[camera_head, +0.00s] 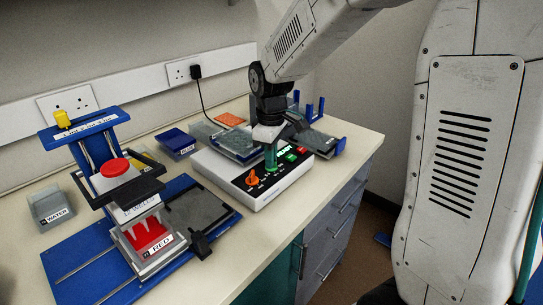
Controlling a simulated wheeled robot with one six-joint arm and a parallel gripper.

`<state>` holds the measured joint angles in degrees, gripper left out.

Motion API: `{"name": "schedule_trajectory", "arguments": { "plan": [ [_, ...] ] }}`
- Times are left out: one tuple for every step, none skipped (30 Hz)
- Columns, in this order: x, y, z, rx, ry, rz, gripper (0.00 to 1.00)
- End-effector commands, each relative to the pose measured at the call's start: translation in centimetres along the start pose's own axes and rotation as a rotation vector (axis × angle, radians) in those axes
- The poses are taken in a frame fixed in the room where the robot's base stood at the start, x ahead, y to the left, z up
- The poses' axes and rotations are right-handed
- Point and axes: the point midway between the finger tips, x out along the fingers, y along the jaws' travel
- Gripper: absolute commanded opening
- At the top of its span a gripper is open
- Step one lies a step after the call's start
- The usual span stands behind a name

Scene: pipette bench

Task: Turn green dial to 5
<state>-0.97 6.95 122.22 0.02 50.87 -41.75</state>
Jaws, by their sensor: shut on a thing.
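The green dial (271,167) is on the black front panel of a white bench device (262,199). My gripper (270,147) points down over the panel and is shut on the green dial. The dial's pointer and the number it points at are too small and partly hidden to read. An orange dial (252,178) sits to the left of the green one on the same panel. A green button (291,156) and a red button (302,150) are to the right.
At the left stands a blue pipetting rig with a red knob (115,167) and a container of red liquid labelled RED (150,238). A WATER container (50,208) and a BLUE container (176,143) stand behind. A black cable (205,103) runs from the wall socket behind the device.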

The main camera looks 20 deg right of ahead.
Motion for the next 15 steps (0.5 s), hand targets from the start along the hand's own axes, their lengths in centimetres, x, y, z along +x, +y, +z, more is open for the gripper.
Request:
{"name": "schedule_trajectory", "arguments": {
  "plan": [
    [-0.07, 0.09, -0.01, 0.03, 0.001, 0.002, 0.0],
    [-0.07, 0.09, -0.01, 0.052, 0.001, 0.002, 0.0],
    [-0.08, 0.09, -0.01, 0.083, 0.001, 0.002, 0.0],
    [-0.08, 0.09, -0.01, 0.107, 0.001, 0.002, 0.0],
    [-0.08, 0.1, -0.01, 0.133, 0.001, 0.002, 0.0],
    [-0.09, 0.1, -0.02, 0.17, 0.001, 0.002, 0.0],
    [-0.09, 0.1, -0.02, 0.197, 0.001, 0.002, 0.0],
    [-0.09, 0.1, -0.02, 0.226, 0.002, 0.003, 0.0],
    [-0.09, 0.1, -0.02, 0.264, 0.002, 0.003, 0.0],
    [-0.09, 0.1, -0.02, 0.293, 0.002, 0.003, 0.0],
    [-0.1, 0.11, -0.02, 0.322, 0.002, 0.003, 0.0],
    [-0.1, 0.11, -0.02, 0.36, 0.002, 0.003, 0.0],
    [-0.1, 0.11, -0.02, 0.388, 0.002, 0.003, 0.0],
    [-0.1, 0.11, -0.02, 0.417, 0.002, 0.003, 0.0],
    [-0.11, 0.11, -0.03, 0.455, 0.002, 0.003, 0.0]
  ]
}}
